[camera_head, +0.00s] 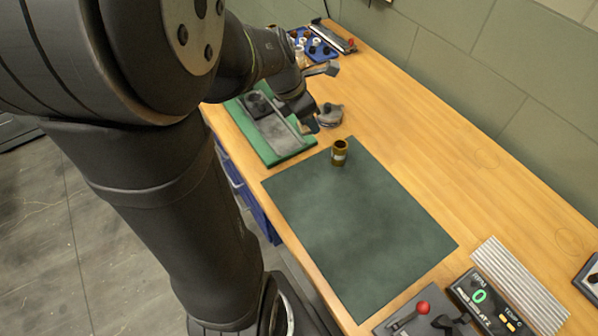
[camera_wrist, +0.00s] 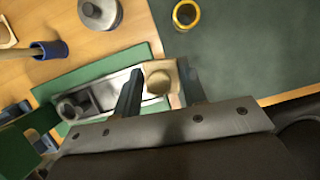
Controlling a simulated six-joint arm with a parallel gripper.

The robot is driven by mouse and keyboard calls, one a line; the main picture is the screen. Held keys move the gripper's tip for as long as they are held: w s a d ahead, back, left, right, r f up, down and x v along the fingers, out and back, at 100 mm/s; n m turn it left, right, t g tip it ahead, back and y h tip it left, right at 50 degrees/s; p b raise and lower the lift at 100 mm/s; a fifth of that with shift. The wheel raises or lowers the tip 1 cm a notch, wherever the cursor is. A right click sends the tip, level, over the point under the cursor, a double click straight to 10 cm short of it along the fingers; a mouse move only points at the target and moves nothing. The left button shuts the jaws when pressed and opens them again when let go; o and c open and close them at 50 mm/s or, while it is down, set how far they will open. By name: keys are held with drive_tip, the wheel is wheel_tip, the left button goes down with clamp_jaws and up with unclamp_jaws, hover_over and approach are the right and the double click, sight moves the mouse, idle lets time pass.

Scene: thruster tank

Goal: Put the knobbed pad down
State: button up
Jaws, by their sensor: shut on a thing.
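The knobbed pad (camera_wrist: 158,79), a small cream block with a round knob, is between the two fingers of my gripper (camera_wrist: 160,88) in the wrist view. The gripper is shut on it. Below it in the wrist view lies a green board with a grey metal tray (camera_wrist: 103,92); the gap between pad and board is hard to judge. In the head view my gripper (camera_head: 306,112) is over the right side of the green board (camera_head: 270,153), near the dark mat's far corner.
A grey metal round piece (camera_head: 329,114) stands close to the right of the gripper. A brass cup (camera_head: 339,153) stands on the dark green mat (camera_head: 365,225), which is otherwise clear. A blue tray (camera_head: 322,49) lies at the back. A control box (camera_head: 490,305) is at front right.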

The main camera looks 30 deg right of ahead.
drive_tip(key=s+m, duration=0.2)
drive_tip(key=s, duration=0.3)
drive_tip(key=s+a+m+g, duration=0.1)
drive_tip(key=s+m, duration=0.1)
drive_tip(key=s, duration=0.3)
drive_tip(key=s+a+m+g, duration=0.1)
drive_tip(key=s+m, duration=0.1)
drive_tip(key=s, duration=0.3)
drive_tip(key=shift+s+a+r+y, duration=0.1)
drive_tip(key=shift+s+r+y, duration=0.05)
drive_tip(key=shift+s+y, duration=0.2)
drive_tip(key=w+a+f, duration=0.1)
drive_tip(key=w+f, duration=0.1)
drive_tip(key=w, duration=0.1)
drive_tip(key=w+a+f, duration=0.1)
drive_tip(key=w+f, duration=0.2)
drive_tip(key=w, duration=0.1)
drive_tip(key=w+f, duration=0.2)
drive_tip(key=w, duration=0.1)
drive_tip(key=shift+w+a+f, duration=0.15)
drive_tip(key=shift+w+a, duration=0.05)
drive_tip(key=shift+a, duration=0.2)
drive_tip(key=shift+f, duration=1.95)
drive_tip(key=shift+f, duration=0.1)
drive_tip(key=o, duration=1)
